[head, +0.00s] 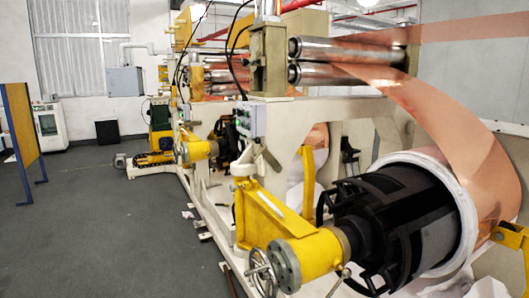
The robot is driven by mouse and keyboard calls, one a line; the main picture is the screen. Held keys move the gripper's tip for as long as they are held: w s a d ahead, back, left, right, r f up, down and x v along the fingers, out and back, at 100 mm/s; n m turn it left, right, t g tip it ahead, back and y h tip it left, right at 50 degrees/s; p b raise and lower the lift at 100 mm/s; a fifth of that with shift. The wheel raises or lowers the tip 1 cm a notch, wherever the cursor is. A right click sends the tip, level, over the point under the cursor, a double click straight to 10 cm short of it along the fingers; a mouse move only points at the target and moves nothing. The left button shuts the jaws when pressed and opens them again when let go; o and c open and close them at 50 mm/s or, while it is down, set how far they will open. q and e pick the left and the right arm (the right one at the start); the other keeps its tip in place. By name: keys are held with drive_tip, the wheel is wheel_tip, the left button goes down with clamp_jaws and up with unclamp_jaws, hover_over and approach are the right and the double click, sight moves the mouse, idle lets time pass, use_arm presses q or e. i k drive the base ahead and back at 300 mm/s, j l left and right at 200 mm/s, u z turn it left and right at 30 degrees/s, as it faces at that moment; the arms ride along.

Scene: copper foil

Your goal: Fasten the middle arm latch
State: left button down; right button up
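A yellow machine arm (262,222) stands in the foreground. It ends in a yellow cylinder with a grey round flange (284,266), a handwheel (261,272) and a thin metal lever (338,283). The cylinder meets the black core (395,220) of a large roll. A smaller yellow arm (200,150) is farther back along the machine. A further yellow part (512,237) is at the right edge. I cannot tell which part is the middle arm latch or whether a latch is open or fastened. Neither of my grippers is in view.
Copper foil (415,100) runs from the metal rollers (345,50) down to the roll with a white rim (465,215). A grey control box (250,119) is on the frame. A yellow-blue panel (20,125) stands at left. The grey floor (110,230) is mostly clear.

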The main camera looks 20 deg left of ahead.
sight(263, 150)
drive_tip(key=i+j, duration=0.15)
drive_tip(key=i, duration=0.25)
drive_tip(key=i+j+u, duration=0.1)
drive_tip(key=i, duration=0.3)
drive_tip(key=i+j, duration=0.15)
drive_tip(key=i, duration=0.25)
